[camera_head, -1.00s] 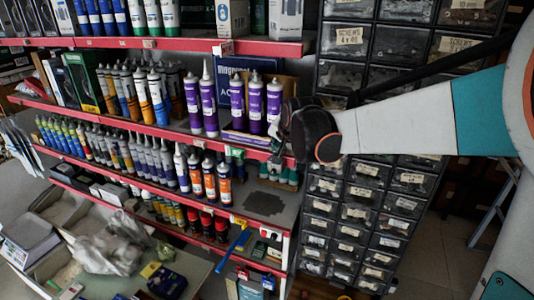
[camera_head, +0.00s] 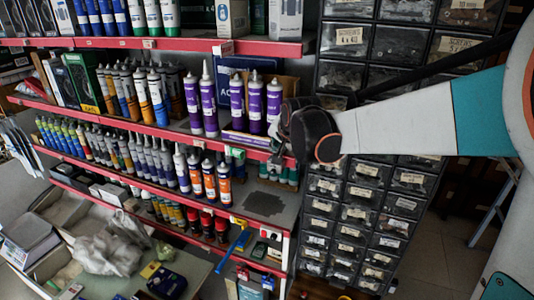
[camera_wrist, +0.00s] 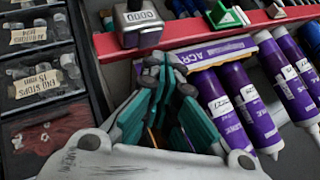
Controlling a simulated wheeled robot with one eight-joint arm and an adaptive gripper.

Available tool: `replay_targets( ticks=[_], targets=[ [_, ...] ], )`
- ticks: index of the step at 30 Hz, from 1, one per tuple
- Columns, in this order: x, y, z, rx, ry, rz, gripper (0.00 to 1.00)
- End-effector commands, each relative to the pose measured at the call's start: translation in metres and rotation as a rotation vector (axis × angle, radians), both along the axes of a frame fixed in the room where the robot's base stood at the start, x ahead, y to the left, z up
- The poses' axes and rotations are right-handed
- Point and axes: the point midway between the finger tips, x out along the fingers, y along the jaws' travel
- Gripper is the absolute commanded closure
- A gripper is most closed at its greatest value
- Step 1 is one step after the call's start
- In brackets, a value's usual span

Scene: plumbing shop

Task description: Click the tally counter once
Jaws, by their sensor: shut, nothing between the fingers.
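The tally counter (camera_wrist: 138,22) is a small silver box with a row of digits on its face. It sits at the red shelf edge at the top of the wrist view. My gripper (camera_wrist: 164,66) has teal fingers, shut together and empty. Their dark tips are just below and slightly right of the counter in the wrist view. I cannot tell whether they touch it. In the head view my wrist hides most of the fingers, and the counter cannot be made out clearly.
A green item (camera_wrist: 222,14) sits on the red shelf edge (camera_wrist: 190,31). Black drawers (camera_wrist: 38,75) stand at the left.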

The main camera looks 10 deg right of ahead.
Motion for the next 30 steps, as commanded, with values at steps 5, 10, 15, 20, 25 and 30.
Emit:
replay_targets(
  ticks=[5,10,15,20,25,30],
  targets=[
    [0.0,0.0,-0.007,0.0,0.0,0.0,1.0],
    [0.0,0.0,-0.008,0.0,0.0,0.0,1.0],
    [0.0,0.0,-0.008,0.0,0.0,0.0,1.0],
    [0.0,0.0,-0.009,0.0,0.0,0.0,1.0],
    [0.0,0.0,-0.011,0.0,0.0,0.0,1.0],
    [0.0,0.0,-0.013,0.0,0.0,0.0,1.0]
  ],
)
